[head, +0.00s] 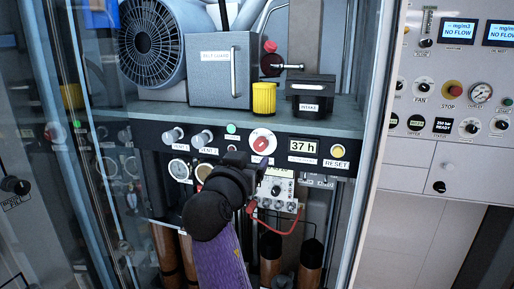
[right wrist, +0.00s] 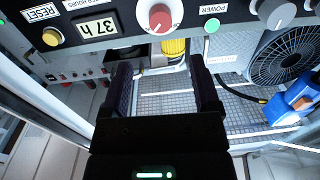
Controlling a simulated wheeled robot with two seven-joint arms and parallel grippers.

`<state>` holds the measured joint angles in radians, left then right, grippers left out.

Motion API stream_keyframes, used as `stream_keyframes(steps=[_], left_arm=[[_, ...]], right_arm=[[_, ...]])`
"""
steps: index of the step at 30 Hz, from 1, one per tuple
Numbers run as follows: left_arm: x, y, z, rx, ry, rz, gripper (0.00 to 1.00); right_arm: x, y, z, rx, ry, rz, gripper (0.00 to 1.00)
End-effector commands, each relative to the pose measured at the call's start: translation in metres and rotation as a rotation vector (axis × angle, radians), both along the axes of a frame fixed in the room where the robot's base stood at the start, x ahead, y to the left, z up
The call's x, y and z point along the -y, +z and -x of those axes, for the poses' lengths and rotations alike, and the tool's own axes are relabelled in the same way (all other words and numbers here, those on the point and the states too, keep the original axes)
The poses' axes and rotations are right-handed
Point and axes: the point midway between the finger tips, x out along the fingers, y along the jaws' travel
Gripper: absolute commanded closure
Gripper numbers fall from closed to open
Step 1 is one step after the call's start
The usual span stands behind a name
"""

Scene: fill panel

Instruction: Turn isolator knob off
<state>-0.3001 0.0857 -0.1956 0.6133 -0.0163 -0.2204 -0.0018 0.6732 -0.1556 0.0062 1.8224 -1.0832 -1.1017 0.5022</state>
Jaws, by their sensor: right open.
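The isolator knob (head: 263,141) is a red knob on a white round plate, in the middle of the dark control panel. Its label is too small to read. In the right wrist view the knob (right wrist: 159,17) shows at the top middle, with the picture turned over. My right gripper (head: 250,161) is just below the knob in the head view. In the wrist view the open right gripper (right wrist: 163,75) has its two dark fingers apart, with nothing held between them. The knob lies beyond the fingertips, apart from them. My left gripper is not in view.
An hour display (head: 302,147) and yellow reset button (head: 338,151) are right of the knob. A green power light (head: 231,128) and vent knobs (head: 202,138) are left. A yellow cylinder (head: 264,98) stands on the shelf above. A red cable (head: 283,231) hangs below.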

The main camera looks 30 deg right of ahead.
Motion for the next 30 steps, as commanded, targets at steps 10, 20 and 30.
stream_keyframes(steps=[10,20,30], left_arm=[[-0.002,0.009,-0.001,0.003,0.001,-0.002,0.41],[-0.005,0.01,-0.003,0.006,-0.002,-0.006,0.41],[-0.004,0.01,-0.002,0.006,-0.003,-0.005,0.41]], right_arm=[[0.053,0.0,-0.05,-0.004,0.002,0.004,0.21],[0.059,-0.002,-0.055,-0.004,0.004,0.001,0.21],[0.058,-0.002,-0.055,-0.004,0.004,0.003,0.89]])
